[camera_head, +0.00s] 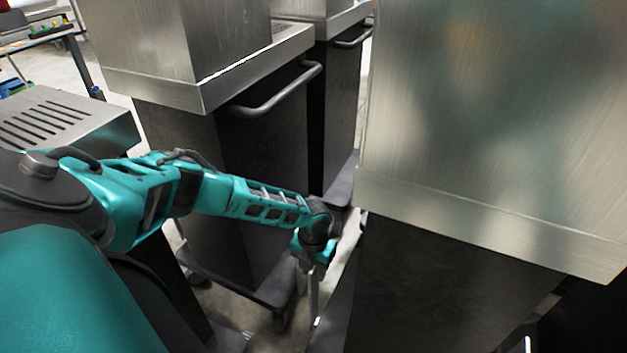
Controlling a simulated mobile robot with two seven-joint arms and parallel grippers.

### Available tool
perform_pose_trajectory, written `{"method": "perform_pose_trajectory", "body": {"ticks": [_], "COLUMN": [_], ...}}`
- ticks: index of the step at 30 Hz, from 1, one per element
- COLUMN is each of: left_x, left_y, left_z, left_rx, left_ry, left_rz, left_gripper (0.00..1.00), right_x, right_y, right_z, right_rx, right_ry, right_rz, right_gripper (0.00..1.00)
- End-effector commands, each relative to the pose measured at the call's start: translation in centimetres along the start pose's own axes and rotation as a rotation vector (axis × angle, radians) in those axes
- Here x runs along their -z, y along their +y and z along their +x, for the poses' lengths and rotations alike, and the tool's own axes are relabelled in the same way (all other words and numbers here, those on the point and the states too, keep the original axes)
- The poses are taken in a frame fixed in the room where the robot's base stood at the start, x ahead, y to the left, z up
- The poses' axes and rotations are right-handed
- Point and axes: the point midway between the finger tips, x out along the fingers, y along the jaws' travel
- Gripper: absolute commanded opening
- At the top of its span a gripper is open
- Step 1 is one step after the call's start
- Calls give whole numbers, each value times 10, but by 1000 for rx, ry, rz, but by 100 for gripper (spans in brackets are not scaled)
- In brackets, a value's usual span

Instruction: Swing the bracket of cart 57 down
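My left arm comes in from the left, and my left gripper (314,262) hangs low in the narrow gap between two carts. Its fingers are too small and dark to tell whether they are open or shut. A thin pale upright piece (313,293) shows just below the gripper; I cannot tell whether it is a finger or part of a bracket. One dark cart (265,165) with a steel top and a grey handle stands left of the gap. Another dark cart (430,290) under a large steel housing stands to the right. No cart number is readable, and no bracket shows clearly. My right gripper is not in view.
The handle (285,93) juts from the left cart. A further cart (333,110) stands behind it. A slotted steel tray (60,118) is at the left, with a table (40,38) beyond.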

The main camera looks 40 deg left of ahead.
Motion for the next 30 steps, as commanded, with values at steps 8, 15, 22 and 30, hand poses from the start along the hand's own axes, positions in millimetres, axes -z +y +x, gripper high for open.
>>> {"method": "perform_pose_trajectory", "body": {"ticks": [8, 15, 22, 30], "left_x": [0, 0, 0, 0], "left_y": [0, 0, 1, 1], "left_z": [0, 0, 0, -1], "left_rx": [0, 0, -1, -2], "left_ry": [0, 0, 0, -1], "left_rz": [0, 0, -1, -1], "left_gripper": [29, 6, 0, 0], "right_x": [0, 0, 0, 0], "right_y": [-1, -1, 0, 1], "right_z": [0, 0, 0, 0], "right_rx": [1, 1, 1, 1], "right_ry": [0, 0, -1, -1], "right_rz": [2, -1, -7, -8], "right_gripper": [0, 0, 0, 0]}}
